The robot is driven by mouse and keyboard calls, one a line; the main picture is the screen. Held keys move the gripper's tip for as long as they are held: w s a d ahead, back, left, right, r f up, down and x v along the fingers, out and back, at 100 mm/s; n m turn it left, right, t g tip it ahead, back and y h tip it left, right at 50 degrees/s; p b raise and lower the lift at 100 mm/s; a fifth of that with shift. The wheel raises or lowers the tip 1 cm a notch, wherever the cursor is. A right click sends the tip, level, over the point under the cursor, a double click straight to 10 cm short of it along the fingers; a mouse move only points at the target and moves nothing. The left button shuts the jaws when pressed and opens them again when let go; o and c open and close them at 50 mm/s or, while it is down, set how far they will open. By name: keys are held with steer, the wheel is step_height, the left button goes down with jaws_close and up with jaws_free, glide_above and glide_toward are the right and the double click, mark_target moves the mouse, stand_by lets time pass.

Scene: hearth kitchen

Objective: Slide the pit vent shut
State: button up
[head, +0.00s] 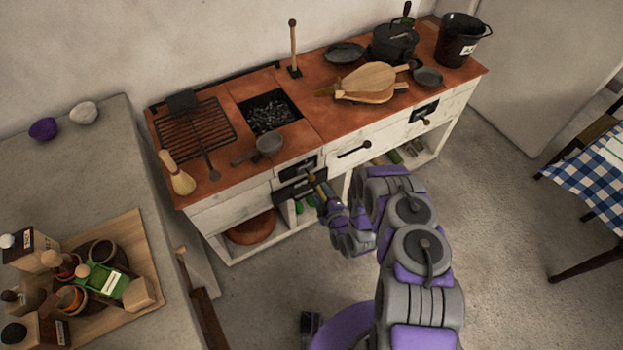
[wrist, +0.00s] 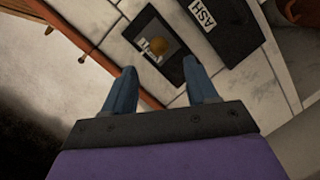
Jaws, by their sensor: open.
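The pit vent (head: 297,166) is a dark plate set in the white front of the hearth, below the charcoal pit. I cannot tell how far the vent is open. My gripper (wrist: 160,66) is open, its two blue fingers pointing at the vent with the knob between and just beyond the tips. In the head view my gripper (head: 318,187) is close to the hearth front and partly hides it.
A dark drawer marked ASH (wrist: 225,28) is beside the vent. A second vent (head: 424,111) with a knob is further right. The charcoal pit (head: 269,113), grill (head: 196,133) and bellows (head: 368,83) are on the red top.

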mark_target(311, 178)
steer(key=b+x, duration=0.2)
steer(key=x, duration=0.8)
steer(key=shift+w+a, duration=0.1)
steer(key=shift+f, duration=0.1)
jaws_close()
stand_by(0.3)
